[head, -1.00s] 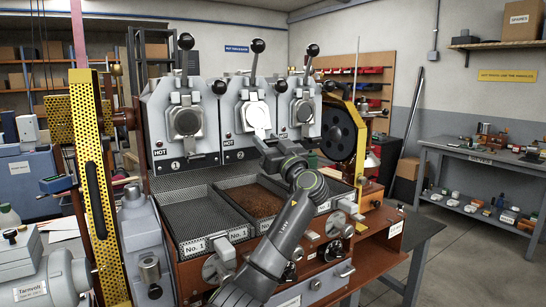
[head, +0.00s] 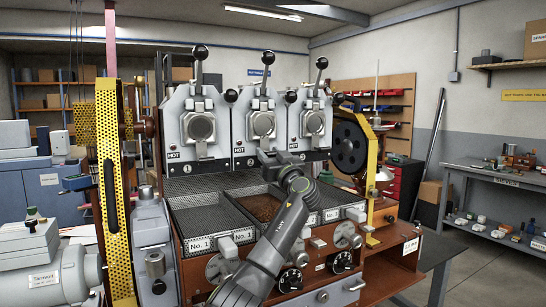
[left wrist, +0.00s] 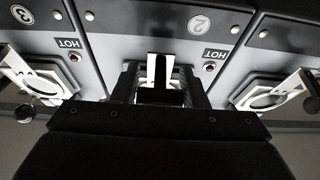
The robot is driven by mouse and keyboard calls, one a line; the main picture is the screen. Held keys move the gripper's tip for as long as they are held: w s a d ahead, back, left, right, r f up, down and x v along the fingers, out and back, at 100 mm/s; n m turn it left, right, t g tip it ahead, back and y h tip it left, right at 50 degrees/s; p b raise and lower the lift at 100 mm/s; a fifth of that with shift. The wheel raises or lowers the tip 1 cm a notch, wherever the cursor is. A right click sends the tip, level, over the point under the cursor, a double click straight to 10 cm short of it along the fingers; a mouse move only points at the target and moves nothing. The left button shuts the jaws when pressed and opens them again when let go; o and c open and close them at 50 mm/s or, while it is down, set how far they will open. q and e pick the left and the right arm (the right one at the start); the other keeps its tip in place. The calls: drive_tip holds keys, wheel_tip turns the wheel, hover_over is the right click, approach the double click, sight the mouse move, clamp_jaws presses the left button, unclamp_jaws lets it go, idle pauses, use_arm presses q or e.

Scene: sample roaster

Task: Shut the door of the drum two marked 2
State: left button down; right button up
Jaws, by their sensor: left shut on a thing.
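The roaster has three grey drum fronts side by side. The middle one is drum two, with its marker 2 (left wrist: 200,24) upside down in the left wrist view. Its door (head: 263,122) is a round-faced plate that looks upright, like its neighbours; any small gap cannot be seen. My left gripper (head: 266,157) is at the lower part of that door. In the left wrist view, the gripper (left wrist: 160,84) is shut on a pale part of the door, mostly hidden by the fingers. My right gripper is not in view.
The drum one door (head: 200,127) and drum three door (head: 314,122) flank it closely. Black-knobbed levers (head: 265,61) stand above. Cooling trays (head: 190,217) lie below, the middle one holding brown beans. A yellow perforated guard (head: 112,180) stands at left.

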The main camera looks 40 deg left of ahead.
use_arm(q)
drive_tip(key=shift+r, duration=0.25)
drive_tip(key=c, duration=1.1)
unclamp_jaws()
drive_tip(key=shift+o, duration=0.9)
drive_tip(key=shift+f, duration=0.15)
drive_tip(key=shift+d+f, duration=0.1)
drive_tip(key=shift+f, duration=0.05)
drive_tip(key=s+d+b, duration=0.2)
drive_tip(key=s+d, duration=0.3)
drive_tip(key=d, duration=0.6)
drive_tip(key=shift+d, duration=0.4)
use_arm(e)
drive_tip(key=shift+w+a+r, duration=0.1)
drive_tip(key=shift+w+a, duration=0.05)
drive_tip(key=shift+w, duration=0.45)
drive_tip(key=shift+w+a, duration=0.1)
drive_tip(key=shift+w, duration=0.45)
